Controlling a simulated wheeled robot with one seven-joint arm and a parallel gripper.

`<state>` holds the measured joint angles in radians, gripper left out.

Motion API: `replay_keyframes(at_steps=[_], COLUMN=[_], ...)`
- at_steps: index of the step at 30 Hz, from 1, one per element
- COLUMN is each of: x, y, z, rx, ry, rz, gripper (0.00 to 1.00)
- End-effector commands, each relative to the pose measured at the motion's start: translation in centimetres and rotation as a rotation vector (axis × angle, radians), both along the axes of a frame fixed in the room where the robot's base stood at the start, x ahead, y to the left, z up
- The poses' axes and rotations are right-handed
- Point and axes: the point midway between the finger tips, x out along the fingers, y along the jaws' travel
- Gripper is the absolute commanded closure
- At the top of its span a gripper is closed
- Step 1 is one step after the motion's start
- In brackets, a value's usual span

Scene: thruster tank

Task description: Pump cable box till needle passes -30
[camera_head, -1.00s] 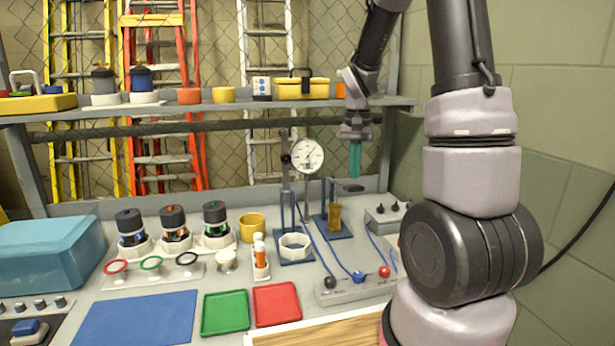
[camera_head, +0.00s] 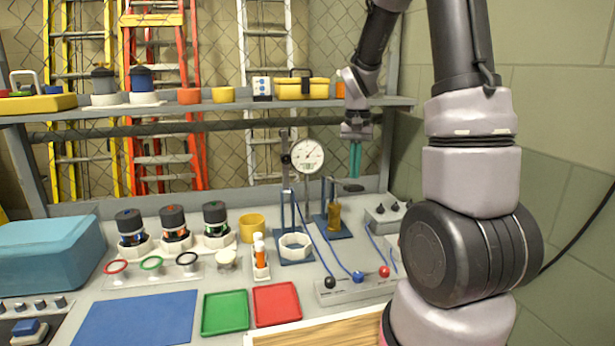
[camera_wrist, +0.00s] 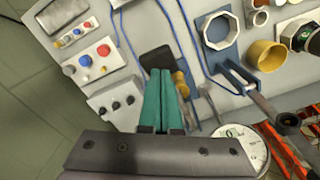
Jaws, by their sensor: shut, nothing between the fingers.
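My gripper (camera_head: 355,176) is shut and empty, its teal fingers pointing down just above a dark flat pad (camera_head: 353,187) by the hand pump (camera_head: 334,217). The pump has a brass body on a blue base. In the wrist view the fingertips (camera_wrist: 161,72) overlap the near edge of the dark pad (camera_wrist: 157,59); whether they touch it I cannot tell. The round white gauge (camera_head: 308,156) stands to the left of the gripper; its face shows, but the needle's reading is too small to read. I cannot tell which grey box is the cable box.
A grey box with black knobs (camera_head: 386,214) stands right of the pump. A panel with coloured knobs (camera_head: 355,285) lies in front, with blue cables. A blue stand with a white ring (camera_head: 295,246) is to the left. A shelf (camera_head: 225,108) runs behind the arm.

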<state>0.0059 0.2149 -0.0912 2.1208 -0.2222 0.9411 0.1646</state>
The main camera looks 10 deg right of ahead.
Motion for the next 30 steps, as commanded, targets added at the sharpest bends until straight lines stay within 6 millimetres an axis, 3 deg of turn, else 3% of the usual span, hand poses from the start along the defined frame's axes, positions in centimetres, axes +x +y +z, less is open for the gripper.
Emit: replay_keyframes(at_steps=[5, 30], x=[-0.1, 0.0], y=[0.0, 0.0], z=[-0.9, -10.2], rx=[0.001, 0.0], ry=[0.003, 0.002], rz=[0.0, 0.0], gripper=[1.0, 1.0])
